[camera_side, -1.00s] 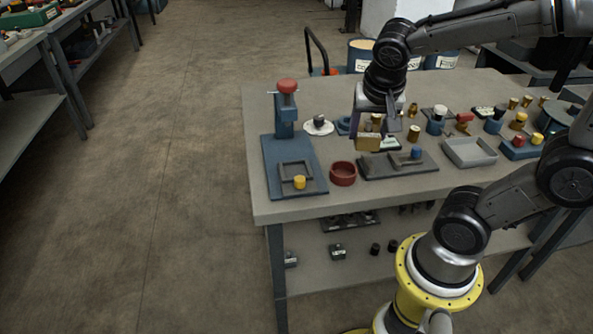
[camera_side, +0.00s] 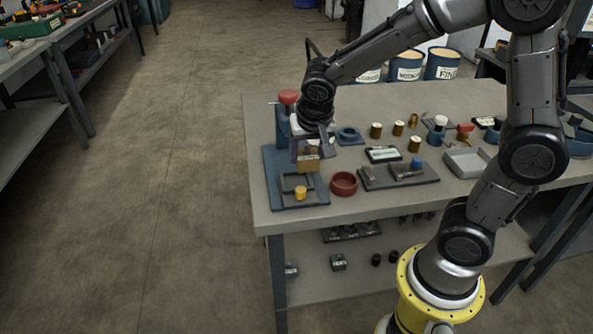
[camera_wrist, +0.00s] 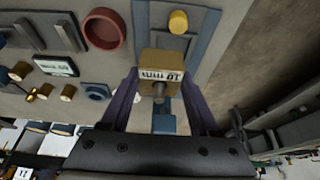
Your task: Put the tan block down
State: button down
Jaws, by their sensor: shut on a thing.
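The tan block (camera_side: 308,164) is held between the fingers of my gripper (camera_side: 312,152). In the side view the block is over the blue base plate (camera_side: 280,192), behind the grey square frame (camera_side: 284,184). I cannot tell exactly how high it is above the plate.
A yellow cylinder (camera_side: 300,193) stands at the frame's corner. A red ring dish (camera_side: 343,184) is right of the plate. The red-topped post (camera_side: 289,97) is close behind my gripper. A dark tray (camera_side: 425,175) lies further right. Bare bench shows along the front edge.

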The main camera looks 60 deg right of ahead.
aim_at(299, 152)
jog(key=w+f, duration=0.2)
jog(key=f, duration=0.1)
jog(key=shift+w+d, duration=0.15)
jog(key=shift+w, duration=0.2)
jog(key=shift+w+f, duration=0.2)
jog(key=shift+f, duration=1.6)
jog(key=shift+f, duration=0.2)
